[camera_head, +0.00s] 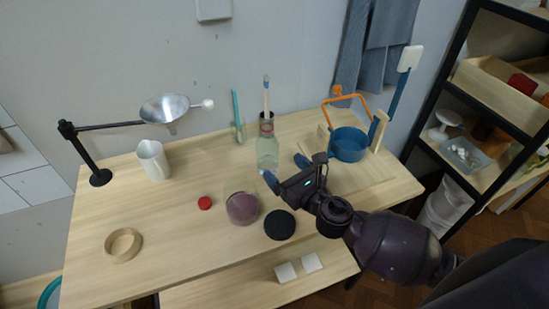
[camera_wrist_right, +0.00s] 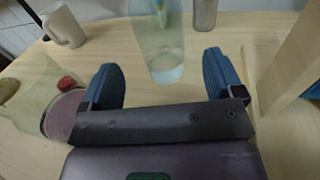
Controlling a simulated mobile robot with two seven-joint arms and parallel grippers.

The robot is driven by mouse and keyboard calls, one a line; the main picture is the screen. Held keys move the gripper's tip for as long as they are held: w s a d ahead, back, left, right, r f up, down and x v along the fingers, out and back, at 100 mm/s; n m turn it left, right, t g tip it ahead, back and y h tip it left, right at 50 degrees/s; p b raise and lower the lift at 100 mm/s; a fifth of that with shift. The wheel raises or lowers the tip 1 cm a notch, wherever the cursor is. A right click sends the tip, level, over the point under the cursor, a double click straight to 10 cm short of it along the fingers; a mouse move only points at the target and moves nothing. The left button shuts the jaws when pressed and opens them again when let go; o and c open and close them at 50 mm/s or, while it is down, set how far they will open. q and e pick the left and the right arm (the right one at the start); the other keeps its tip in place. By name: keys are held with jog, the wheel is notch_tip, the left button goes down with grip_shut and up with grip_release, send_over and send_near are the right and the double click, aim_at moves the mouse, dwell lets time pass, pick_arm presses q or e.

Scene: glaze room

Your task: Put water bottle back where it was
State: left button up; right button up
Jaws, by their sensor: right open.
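The water bottle (camera_head: 267,152) is a clear, pale green bottle standing upright on the wooden table. It also shows in the right wrist view (camera_wrist_right: 160,40), upright, just past and between the fingertips. My right gripper (camera_head: 285,171) is open with its two blue fingers pointing toward the bottle. The gap between the fingers is empty in the right wrist view (camera_wrist_right: 158,75). My left gripper is out of view.
A jar with purple contents (camera_head: 243,207), a black disc (camera_head: 280,225) and a red cap (camera_head: 205,203) lie near the gripper. A blue pot (camera_head: 348,144) stands right, a white pitcher (camera_head: 154,160) left. Bare table lies between pitcher and bottle.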

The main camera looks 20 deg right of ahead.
jog(key=v, duration=0.5)
dwell(0.5)
